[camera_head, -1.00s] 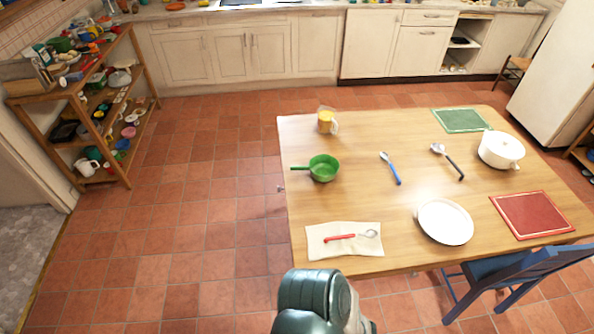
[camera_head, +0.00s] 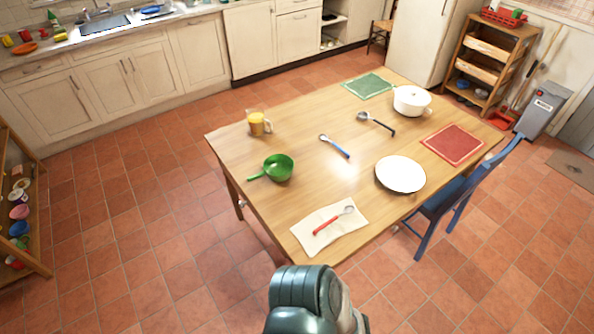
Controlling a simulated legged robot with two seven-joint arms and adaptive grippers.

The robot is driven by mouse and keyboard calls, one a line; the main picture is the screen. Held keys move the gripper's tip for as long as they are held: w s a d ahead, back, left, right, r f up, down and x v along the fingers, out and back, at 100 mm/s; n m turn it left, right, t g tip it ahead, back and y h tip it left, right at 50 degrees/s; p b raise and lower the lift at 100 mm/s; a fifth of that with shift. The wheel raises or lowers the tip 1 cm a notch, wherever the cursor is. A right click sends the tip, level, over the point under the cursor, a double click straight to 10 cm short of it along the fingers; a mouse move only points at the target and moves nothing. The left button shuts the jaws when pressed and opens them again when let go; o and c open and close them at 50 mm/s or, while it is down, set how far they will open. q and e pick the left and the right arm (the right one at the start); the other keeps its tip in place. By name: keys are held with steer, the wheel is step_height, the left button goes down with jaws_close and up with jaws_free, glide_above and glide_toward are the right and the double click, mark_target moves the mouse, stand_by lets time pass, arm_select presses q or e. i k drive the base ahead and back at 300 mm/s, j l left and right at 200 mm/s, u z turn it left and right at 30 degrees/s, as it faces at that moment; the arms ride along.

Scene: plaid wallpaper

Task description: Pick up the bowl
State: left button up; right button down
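No thing on the table is clearly a bowl. A round white dish (camera_head: 400,174), which looks like a plate, lies near the table's front right edge. A green pan-like vessel (camera_head: 279,168) with a handle sits on the left part of the table. Small bowl-like or cup-like things, pink (camera_head: 19,212) and blue (camera_head: 18,229), stand on the shelf at the left edge, too small to tell. A dark teal part of my own arm shows at the bottom middle. Neither gripper shows.
The wooden table (camera_head: 305,180) also bears a yellow-filled jug (camera_head: 258,123), a white pot (camera_head: 411,101), spoons, a cloth (camera_head: 325,228) and green and red mats. A blue chair (camera_head: 450,200) stands at its front right. The tiled floor on the left is clear.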

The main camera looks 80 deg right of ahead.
mark_target(277, 168)
steer(key=i+z, duration=0.15)
steer(key=z, duration=0.35)
steer(key=i+z, duration=0.2)
steer(key=z, duration=0.25)
steer(key=i+z, duration=0.15)
steer(key=z, duration=0.35)
steer(key=i+j+z, duration=0.15)
steer(key=z, duration=0.3)
steer(key=i+j+z, duration=0.15)
steer(key=z, duration=0.35)
